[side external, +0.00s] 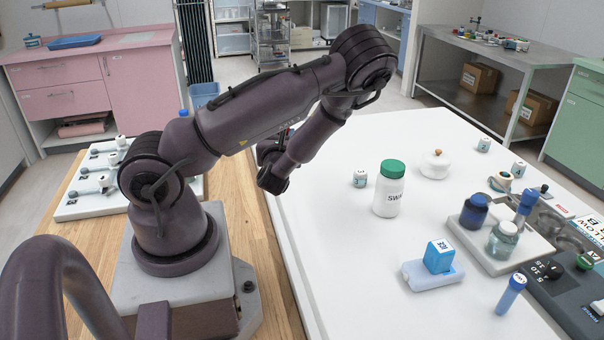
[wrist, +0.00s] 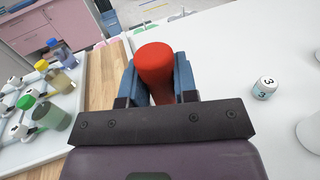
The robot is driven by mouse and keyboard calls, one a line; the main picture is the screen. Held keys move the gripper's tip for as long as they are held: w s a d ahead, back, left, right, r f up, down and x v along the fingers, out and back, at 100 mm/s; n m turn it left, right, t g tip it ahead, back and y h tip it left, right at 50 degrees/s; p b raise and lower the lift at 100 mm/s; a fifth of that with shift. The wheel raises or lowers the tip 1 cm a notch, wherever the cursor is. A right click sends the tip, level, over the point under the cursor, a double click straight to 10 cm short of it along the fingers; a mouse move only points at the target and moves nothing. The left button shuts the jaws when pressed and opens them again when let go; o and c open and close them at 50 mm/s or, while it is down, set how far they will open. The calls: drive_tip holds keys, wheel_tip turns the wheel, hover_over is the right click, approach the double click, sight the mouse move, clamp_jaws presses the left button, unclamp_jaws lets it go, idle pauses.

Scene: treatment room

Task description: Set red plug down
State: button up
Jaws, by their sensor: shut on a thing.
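The red plug (wrist: 154,58) shows in the wrist view as a rounded red body with a narrower lower part. My gripper (wrist: 157,75) has its two blue fingers on either side of the plug and is shut on it. Beyond the plug lie the wooden strip and the edge of the white table. In the side external view, my wrist hangs over the left edge of the white table, and my arm largely hides the gripper and plug. I cannot tell how high the plug is above the surface.
The white table (side external: 320,270) is clear near its left edge. A green-capped white bottle (side external: 389,190) and a blue box (side external: 439,256) stand farther right. A white rack (side external: 75,207) with bottles lies on the wooden top.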

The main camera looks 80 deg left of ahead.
drive_tip(key=shift+s+a+f, duration=0.15)
drive_tip(key=shift+s+a, duration=0.15)
drive_tip(key=shift+a, duration=0.1)
drive_tip(key=w+a+f, duration=0.2)
drive_tip(key=a+f, duration=0.1)
drive_tip(key=w+a+f, duration=0.3)
drive_tip(key=a, duration=0.1)
drive_tip(key=w+a+f, duration=0.3)
drive_tip(key=shift+a+f, duration=0.15)
drive_tip(key=shift+a, duration=0.15)
drive_tip(key=shift+w+a+f, duration=0.1)
drive_tip(key=shift+a+f, duration=0.05)
drive_tip(key=shift+f, duration=1.6)
drive_tip(key=shift+f, duration=0.15)
drive_tip(key=o, duration=0.9)
